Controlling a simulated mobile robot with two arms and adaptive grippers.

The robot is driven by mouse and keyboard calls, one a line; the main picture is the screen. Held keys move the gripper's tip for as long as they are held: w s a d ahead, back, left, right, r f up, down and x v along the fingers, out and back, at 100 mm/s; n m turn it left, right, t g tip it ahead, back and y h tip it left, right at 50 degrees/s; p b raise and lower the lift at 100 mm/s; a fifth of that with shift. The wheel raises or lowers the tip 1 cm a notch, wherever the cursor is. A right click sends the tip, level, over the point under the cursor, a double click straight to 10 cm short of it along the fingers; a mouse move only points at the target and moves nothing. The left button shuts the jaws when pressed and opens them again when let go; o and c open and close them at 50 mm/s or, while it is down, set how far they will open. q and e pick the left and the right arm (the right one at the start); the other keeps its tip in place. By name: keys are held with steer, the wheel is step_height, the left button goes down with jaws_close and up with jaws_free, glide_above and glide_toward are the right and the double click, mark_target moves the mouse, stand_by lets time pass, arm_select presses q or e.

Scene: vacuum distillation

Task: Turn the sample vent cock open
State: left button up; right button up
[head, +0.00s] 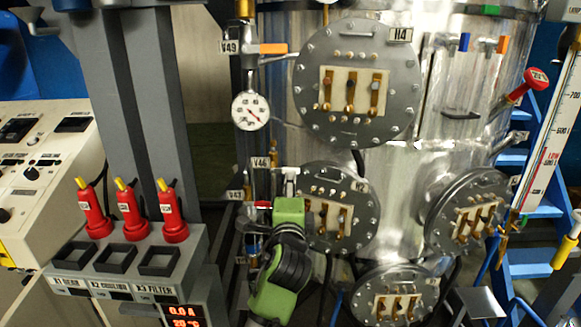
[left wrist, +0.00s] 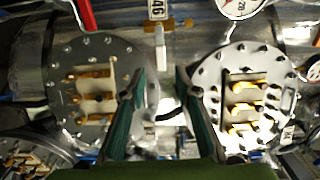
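A small brass valve with a white lever sits beside the V46 tag. In the left wrist view the white lever (left wrist: 160,45) hangs below the brass body, just beyond my left gripper (left wrist: 163,78). The gripper's two dark green fingers are apart with nothing between them. The fingertips are hidden there. I cannot tell from the tags which cock is the sample vent. My right gripper is not in view.
Flanges with brass terminals flank the fingers in the left wrist view, left (left wrist: 98,90) and right (left wrist: 243,95). A V49 valve with an orange handle (head: 272,48) sits above a round gauge (head: 251,110). Red plugs (head: 130,210) stand on the console at left.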

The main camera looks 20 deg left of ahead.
mark_target(291, 168)
arm_select(q)
steer(key=p+x, duration=0.2)
steer(key=x, duration=0.7)
jaws_close()
